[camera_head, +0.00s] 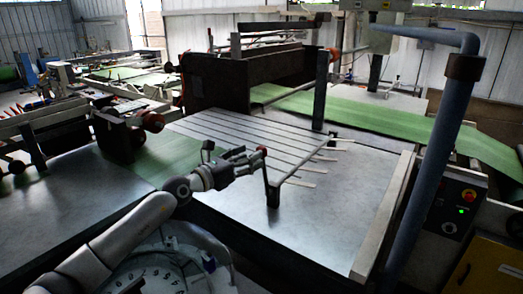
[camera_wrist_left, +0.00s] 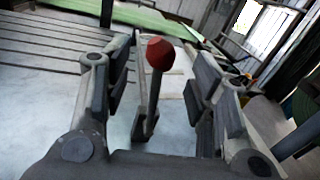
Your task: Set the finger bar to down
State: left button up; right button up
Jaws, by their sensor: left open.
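The finger bar (camera_head: 298,168) lies along the right side of the slatted part of the metal table, with several pale fingers poking out to the right. At its near end is a dark lever (camera_head: 271,188) with a round red knob (camera_head: 262,150) on top. My left gripper (camera_head: 253,160) is at the knob. In the left wrist view the red knob (camera_wrist_left: 160,53) sits between my two open fingers, and neither finger visibly presses on it. The lever (camera_wrist_left: 148,118) also shows between the fingers. My right gripper is not in view.
The bare metal table (camera_head: 330,215) is clear around the lever. A blue-grey post (camera_head: 430,170) stands at the right, in front of a control box (camera_head: 455,205) with red and green buttons. Green sheet (camera_head: 400,120) runs behind. A dark machine housing (camera_head: 245,78) stands behind the slats.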

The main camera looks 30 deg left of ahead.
aim_at(261, 149)
pick_arm(q)
jog(key=shift+x, duration=3)
grip_shut()
